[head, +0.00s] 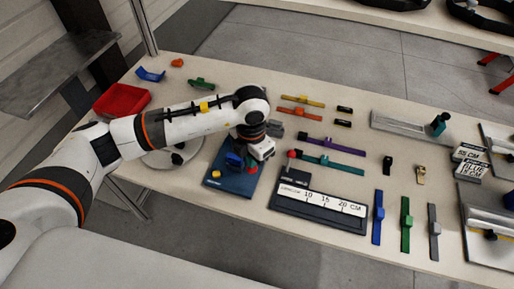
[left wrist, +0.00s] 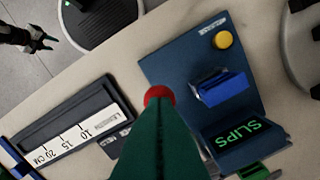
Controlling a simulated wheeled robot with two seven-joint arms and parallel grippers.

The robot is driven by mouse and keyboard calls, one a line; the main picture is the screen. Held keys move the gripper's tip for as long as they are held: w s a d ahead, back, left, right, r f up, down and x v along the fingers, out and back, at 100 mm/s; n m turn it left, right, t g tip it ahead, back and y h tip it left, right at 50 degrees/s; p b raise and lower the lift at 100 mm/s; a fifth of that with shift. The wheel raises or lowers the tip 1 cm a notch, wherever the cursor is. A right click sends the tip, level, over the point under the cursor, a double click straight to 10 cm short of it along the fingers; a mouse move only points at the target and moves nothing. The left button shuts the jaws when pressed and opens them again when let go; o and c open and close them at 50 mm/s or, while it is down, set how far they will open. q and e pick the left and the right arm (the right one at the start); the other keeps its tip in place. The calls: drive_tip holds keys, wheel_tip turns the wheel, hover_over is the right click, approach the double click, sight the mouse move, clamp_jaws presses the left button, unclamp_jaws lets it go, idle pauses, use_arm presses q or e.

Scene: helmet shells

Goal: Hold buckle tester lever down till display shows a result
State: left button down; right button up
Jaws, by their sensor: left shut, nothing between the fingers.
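The buckle tester (head: 230,180) is a dark blue unit at the table's near edge, and it also shows in the left wrist view (left wrist: 180,70). It has a yellow button (left wrist: 223,40), a blue block (left wrist: 222,88) and a display (left wrist: 240,138) with green text that reads SLIPS. The red lever knob (left wrist: 158,93) is at the tip of my left gripper (left wrist: 160,106), whose green fingers are shut and empty. The fingers hide the lever below the knob, so I cannot tell how low it is. My right gripper (left wrist: 40,42) is small at the left wrist view's top left.
A dark length gauge (head: 320,205) lies right of the tester. Several coloured straps (head: 330,145) lie beyond and right of it. A red tray (head: 121,100) stands at the left. Metal plates (head: 410,128) lie at the right.

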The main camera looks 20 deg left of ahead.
use_arm(q)
drive_tip(key=shift+r+p, duration=1.4)
drive_tip(key=shift+r, duration=1.3)
